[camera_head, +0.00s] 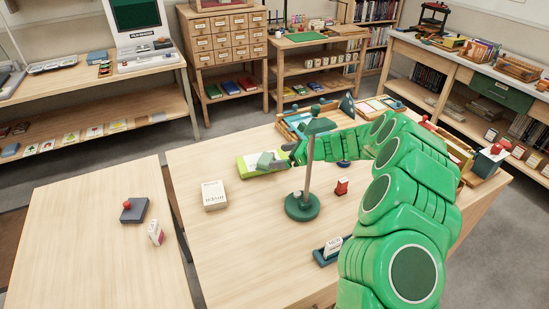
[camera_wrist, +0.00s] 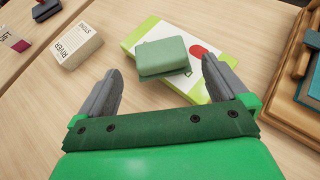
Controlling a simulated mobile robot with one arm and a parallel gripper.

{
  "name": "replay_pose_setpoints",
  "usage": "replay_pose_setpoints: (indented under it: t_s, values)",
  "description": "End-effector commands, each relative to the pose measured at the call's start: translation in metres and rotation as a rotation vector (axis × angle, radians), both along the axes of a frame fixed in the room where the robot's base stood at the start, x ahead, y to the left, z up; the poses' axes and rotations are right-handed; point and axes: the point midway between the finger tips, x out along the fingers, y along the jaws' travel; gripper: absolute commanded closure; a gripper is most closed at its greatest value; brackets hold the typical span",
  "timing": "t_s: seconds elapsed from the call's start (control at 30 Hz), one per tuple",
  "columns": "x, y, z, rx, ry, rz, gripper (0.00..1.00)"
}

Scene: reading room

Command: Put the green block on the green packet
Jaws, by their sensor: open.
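The green block (camera_wrist: 162,57) is a pale green rounded block. It lies on top of the green packet (camera_wrist: 135,38), a flat bright green and white packet with a red spot, on the wooden table. In the head view the block (camera_head: 265,160) rests on the packet (camera_head: 246,168), left of the lamp. My gripper (camera_wrist: 160,85) is open, with one grey finger on each side, and no finger touches the block in the wrist view. In the head view my gripper (camera_head: 289,157) is partly hidden behind the lamp.
A green desk lamp (camera_head: 303,206) stands close to my arm. A cream box (camera_head: 214,195) sits left of the packet, and a small red item (camera_head: 341,187) right of the lamp. A wooden tray (camera_wrist: 299,75) lies right of the packet. The table's front left is clear.

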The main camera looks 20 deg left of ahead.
Motion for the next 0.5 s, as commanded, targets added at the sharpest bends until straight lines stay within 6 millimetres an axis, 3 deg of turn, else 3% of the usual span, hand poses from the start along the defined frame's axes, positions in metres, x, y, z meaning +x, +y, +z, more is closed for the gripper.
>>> replay_pose_setpoints:
  t_s: [0.2, 0.5]
  values:
    - [-0.001, -0.032, 0.017, 0.001, -0.002, -0.002, 0.0]
    - [-0.004, -0.057, 0.031, 0.0, 0.0, 0.0, 0.0]
